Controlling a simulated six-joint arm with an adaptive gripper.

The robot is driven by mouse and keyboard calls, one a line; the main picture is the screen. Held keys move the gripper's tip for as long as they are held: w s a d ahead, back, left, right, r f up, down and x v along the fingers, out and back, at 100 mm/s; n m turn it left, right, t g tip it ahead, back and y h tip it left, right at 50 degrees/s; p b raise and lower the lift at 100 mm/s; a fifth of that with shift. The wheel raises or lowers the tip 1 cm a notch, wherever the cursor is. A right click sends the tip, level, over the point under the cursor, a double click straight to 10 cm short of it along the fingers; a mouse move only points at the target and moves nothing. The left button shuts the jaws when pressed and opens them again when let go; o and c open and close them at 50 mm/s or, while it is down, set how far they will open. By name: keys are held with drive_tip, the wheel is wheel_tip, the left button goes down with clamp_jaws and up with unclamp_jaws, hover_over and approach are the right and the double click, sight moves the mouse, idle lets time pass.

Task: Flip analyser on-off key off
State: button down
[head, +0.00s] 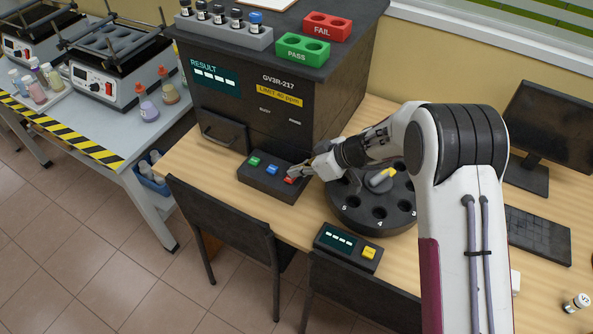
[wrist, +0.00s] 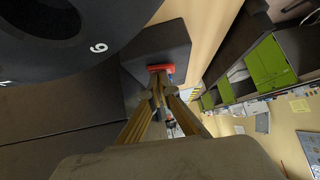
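The analyser (head: 260,100) is a large dark cabinet marked GV3R-217, with a lit RESULT display (head: 214,76) showing dashes. In front of it on the desk lies a dark key box (head: 262,185) with a green key (head: 254,161), a blue key (head: 272,169) and a red key (head: 289,181). Their labels are too small to read. My gripper (head: 294,175) is at the red key, its fingertips partly covering it. In the wrist view, the fingertips (wrist: 158,82) meet close together right at the red key (wrist: 161,67); contact is unclear. Nothing shows held between them.
A dark numbered carousel (head: 372,222) stands right beside the key box, under my arm. A small display box with a yellow key (head: 369,252) lies at the desk's front. Chairs (head: 225,215) stand before the desk. PASS (head: 303,49) and FAIL (head: 327,27) racks sit on the analyser.

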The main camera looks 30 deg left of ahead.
drive_tip(key=shift+r, duration=0.1)
drive_tip(key=shift+w+r, duration=0.1)
drive_tip(key=shift+r, duration=0.35)
drive_tip(key=r, duration=0.3)
drive_tip(key=shift+w, duration=0.25)
drive_tip(key=v, duration=1)
drive_tip(key=shift+w, duration=0.25)
drive_tip(key=shift+f, duration=0.1)
drive_tip(key=shift+s+d+r+g, duration=0.2)
drive_tip(key=shift+s+g, duration=0.2)
drive_tip(key=shift+s, duration=0.25)
drive_tip(key=shift+a, duration=0.1)
